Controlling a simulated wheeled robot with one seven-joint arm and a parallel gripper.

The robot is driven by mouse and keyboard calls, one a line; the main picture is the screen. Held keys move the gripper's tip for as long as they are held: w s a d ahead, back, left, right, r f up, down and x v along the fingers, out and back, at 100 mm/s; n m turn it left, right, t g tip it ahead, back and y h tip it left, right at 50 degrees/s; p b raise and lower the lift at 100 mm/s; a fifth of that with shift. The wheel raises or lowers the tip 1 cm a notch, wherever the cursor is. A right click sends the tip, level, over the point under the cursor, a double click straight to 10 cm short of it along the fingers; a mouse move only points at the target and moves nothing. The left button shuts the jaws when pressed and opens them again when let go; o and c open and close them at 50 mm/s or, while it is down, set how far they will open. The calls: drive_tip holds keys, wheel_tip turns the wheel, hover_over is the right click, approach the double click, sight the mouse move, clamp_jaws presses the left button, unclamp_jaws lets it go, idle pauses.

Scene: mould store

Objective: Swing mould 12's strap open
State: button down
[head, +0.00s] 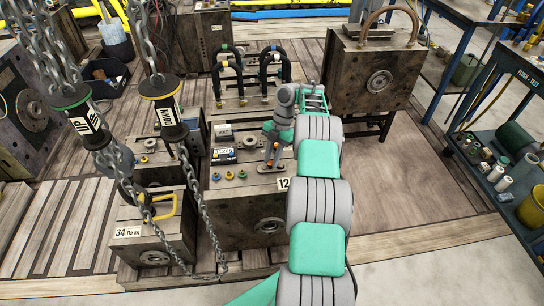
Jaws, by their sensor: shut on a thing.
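Mould 12 (231,228) is a dark, worn steel block on the plank floor, in the middle of the head view. A white label reading 12 (283,183) is on its upper right edge, and a round ring is on its front face. My gripper (272,163) points down at the top right of this mould, with orange fingers close together. It is shut on mould 12's strap, which is small and mostly hidden by the fingers, so its angle cannot be told. Coloured fittings (229,175) sit on the mould's top to the left of my gripper.
Hanging chains with a DOWN pendant (166,115) and an UP pendant (84,118) are at the left, before mould 34 (150,245). Black hoses (240,75) arch behind mould 12. A large mould on a stand (375,75) is at the back right. Plank floor is clear at right.

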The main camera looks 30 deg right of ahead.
idle(0.3)
drive_tip(key=c, duration=1.2)
unclamp_jaws()
drive_tip(key=shift+c, duration=0.2)
